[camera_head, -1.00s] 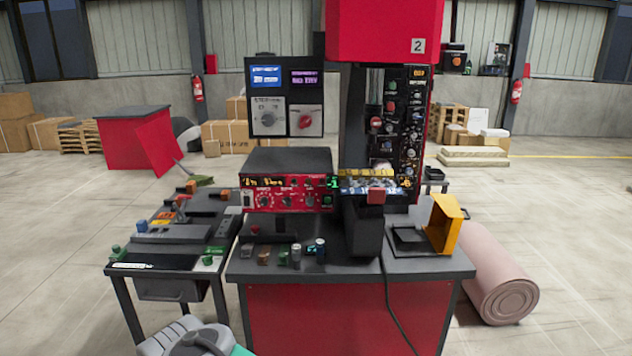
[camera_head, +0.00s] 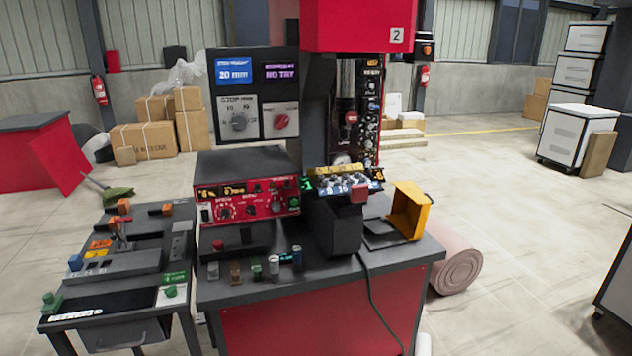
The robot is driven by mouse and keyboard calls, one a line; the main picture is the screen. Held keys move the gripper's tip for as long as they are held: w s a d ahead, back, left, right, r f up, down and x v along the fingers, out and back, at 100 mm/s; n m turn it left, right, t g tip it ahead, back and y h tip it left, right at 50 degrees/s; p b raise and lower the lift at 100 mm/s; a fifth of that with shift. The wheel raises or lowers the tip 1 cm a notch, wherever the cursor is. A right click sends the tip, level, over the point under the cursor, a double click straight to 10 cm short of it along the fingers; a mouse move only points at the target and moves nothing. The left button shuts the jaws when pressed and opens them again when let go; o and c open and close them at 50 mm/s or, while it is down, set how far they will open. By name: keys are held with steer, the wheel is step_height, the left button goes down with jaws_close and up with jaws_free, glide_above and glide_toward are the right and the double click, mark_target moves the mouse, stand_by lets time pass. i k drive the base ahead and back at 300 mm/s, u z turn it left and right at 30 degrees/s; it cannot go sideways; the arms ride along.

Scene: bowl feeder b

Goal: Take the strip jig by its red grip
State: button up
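A red block (camera_head: 360,194) sticks out at the front of a multicoloured strip assembly (camera_head: 340,183) on top of a dark pedestal (camera_head: 340,228). It looks like the red grip of the strip jig, but the parts are too small to be sure. A small red knob (camera_head: 218,244) also shows on a dark block at the bench's left side. My gripper is not in view, and nothing is seen touching the red block.
The bench (camera_head: 310,280) carries a red-fronted control unit (camera_head: 250,205), several small coloured pieces and a yellow open-sided box (camera_head: 408,212). A cable hangs down its front. A side table (camera_head: 100,300) with controls stands left. A white cabinet (camera_head: 575,135) stands far right, with open floor before it.

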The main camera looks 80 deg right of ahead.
mark_target(350, 180)
steer(key=z, duration=0.35)
steer(key=i, duration=0.7)
steer(key=z, duration=1.15)
steer(key=i, duration=0.4)
steer(key=z, duration=0.4)
